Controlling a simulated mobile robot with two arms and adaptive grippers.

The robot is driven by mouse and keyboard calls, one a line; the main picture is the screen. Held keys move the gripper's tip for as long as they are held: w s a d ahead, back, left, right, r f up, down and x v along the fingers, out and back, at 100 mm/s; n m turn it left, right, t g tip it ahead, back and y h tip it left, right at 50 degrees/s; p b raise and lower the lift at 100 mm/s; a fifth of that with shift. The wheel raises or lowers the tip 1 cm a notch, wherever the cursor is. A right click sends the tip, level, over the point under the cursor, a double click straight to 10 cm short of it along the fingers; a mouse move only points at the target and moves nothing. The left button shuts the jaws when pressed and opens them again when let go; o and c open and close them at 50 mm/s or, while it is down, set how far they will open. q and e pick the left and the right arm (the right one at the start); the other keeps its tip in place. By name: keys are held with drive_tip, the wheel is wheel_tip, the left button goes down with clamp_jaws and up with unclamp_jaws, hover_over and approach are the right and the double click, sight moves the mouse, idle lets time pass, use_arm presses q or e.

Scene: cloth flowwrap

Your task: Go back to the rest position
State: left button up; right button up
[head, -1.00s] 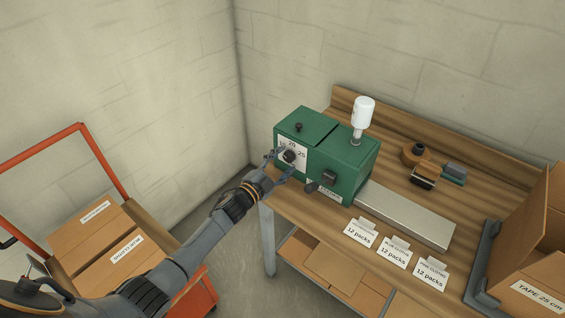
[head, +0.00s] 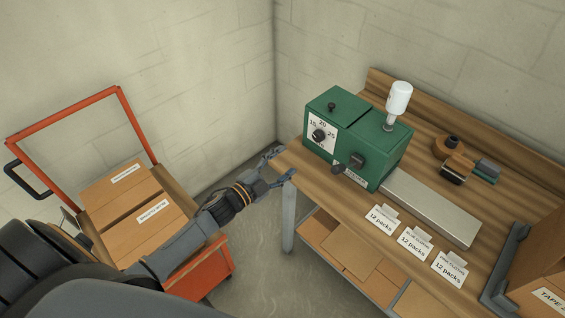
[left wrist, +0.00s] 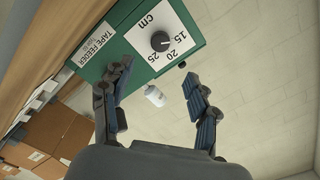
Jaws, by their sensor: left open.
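My left gripper (head: 281,165) is open and empty, just left of the workbench's near-left corner in the head view. Its two fingers also show spread apart in the left wrist view (left wrist: 156,74). The green tape feeder (head: 373,155) stands on the bench, to the right of and beyond the gripper. Its dark dial (head: 319,135) sits on a white plate marked 15, 20 and 25. The dial (left wrist: 160,41) also shows in the left wrist view, clear of the fingers. The exact dial setting is too small to tell. My right gripper is not in view.
The wooden workbench (head: 300,160) carries label cards (head: 416,241), a metal plate (head: 432,207), a tape dispenser (head: 453,168) and a cardboard box (head: 540,265). An orange cart (head: 205,270) with cartons (head: 122,190) stands left. Floor shows between cart and bench.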

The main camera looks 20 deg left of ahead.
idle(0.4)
use_arm(q)
drive_tip(key=s+a+f+n+g+y, duration=0.1)
drive_tip(key=s+f+n+g+y, duration=0.15)
drive_tip(key=s+f, duration=0.45)
drive_tip(key=s+a+f+n+g+y, duration=0.1)
drive_tip(key=s+f+n+g, duration=0.15)
drive_tip(key=f, duration=0.95)
drive_tip(key=s+a+f+n+g+y, duration=0.25)
drive_tip(key=s+f, duration=0.25)
drive_tip(key=f, duration=0.4)
drive_tip(key=s+d+f+n+g, duration=0.1)
drive_tip(key=s+f, duration=0.4)
drive_tip(key=s, duration=0.6)
drive_tip(key=s+d+f+n+g, duration=0.2)
drive_tip(key=s+f+g, duration=0.2)
drive_tip(key=s, duration=0.7)
drive_tip(key=s+d+f+n+g, duration=0.2)
drive_tip(key=s+f+g, duration=0.1)
drive_tip(key=s+f, duration=0.5)
drive_tip(key=s, duration=0.3)
drive_tip(key=shift+s+d, duration=0.25)
